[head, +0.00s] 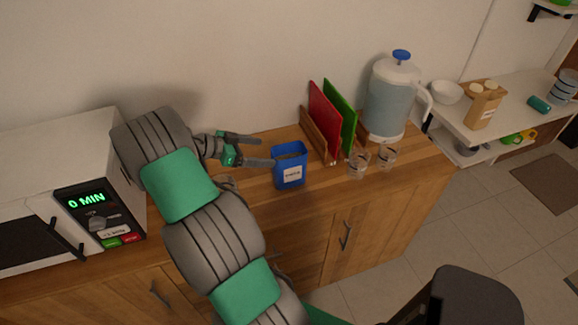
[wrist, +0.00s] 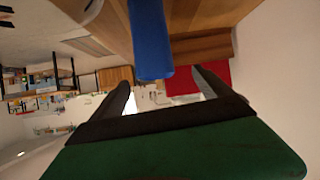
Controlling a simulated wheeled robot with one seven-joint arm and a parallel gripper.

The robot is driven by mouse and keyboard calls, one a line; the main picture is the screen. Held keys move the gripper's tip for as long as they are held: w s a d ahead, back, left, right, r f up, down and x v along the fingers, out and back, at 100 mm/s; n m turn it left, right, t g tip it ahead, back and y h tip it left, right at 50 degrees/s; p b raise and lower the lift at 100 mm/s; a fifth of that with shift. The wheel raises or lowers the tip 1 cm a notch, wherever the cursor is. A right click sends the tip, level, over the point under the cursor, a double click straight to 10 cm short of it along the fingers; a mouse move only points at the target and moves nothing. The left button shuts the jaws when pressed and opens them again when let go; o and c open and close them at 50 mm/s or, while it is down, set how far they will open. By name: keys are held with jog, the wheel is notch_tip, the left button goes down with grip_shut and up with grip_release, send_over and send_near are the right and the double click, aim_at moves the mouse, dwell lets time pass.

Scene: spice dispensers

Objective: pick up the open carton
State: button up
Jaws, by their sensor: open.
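A small blue open-topped carton (head: 288,170) with a white label on its front stands upright on the wooden counter. My gripper (head: 266,151) is open at the carton's left side, its fingers pointing right towards it. In the wrist view the blue carton (wrist: 150,40) shows at the top centre, upside down, beyond and between the two spread fingers of my gripper (wrist: 166,78). The fingers look empty, and I cannot tell whether either one touches the carton.
A microwave (head: 30,165) stands left on the counter (head: 255,190). Right of the carton are a wooden rack with red (head: 325,120) and green boards (head: 342,110), two glasses (head: 358,164) and a large water jug (head: 390,98). The wall is close behind.

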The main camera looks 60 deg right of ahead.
aim_at(288, 152)
jog(key=shift+m+g, duration=0.7)
jog(key=x, duration=0.3)
jog(key=p+x, duration=0.1)
jog(key=x, duration=0.2)
jog(key=r+x, duration=0.1)
jog(key=x, duration=0.2)
jog(key=shift+s, duration=0.4)
jog(key=shift+s+d+f, duration=0.2)
jog(key=shift+d+f, duration=0.05)
jog(key=shift+f, duration=0.05)
jog(key=shift+c, duration=0.4)
grip_shut()
